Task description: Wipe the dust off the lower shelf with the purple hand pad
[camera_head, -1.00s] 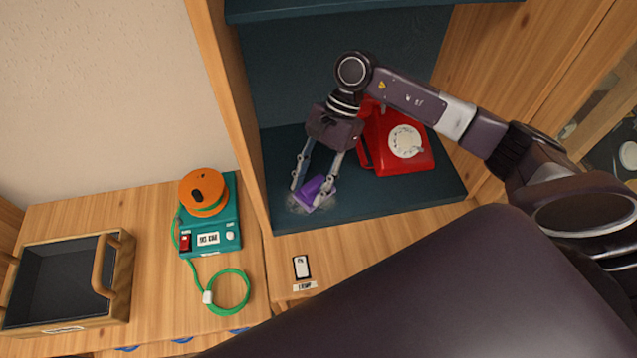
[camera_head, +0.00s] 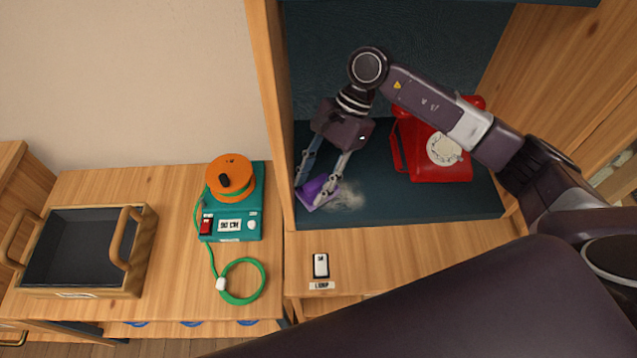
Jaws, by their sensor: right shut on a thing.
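My right gripper (camera_head: 318,190) is shut on the purple hand pad (camera_head: 314,191) and holds it down at the left front part of the lower shelf (camera_head: 420,208). The pad is tilted and looks to be touching the shelf, close to the left side wall. A pale grey patch of dust (camera_head: 347,197) lies on the dark shelf just right of the pad. The fingers hide part of the pad. My left gripper does not show.
A red dial phone (camera_head: 440,160) stands on the shelf, right of the gripper and partly behind my arm. Left of the cabinet are a teal device with an orange reel (camera_head: 231,177) and a black wooden-handled tray (camera_head: 80,250). A small switch (camera_head: 321,265) sits below the shelf.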

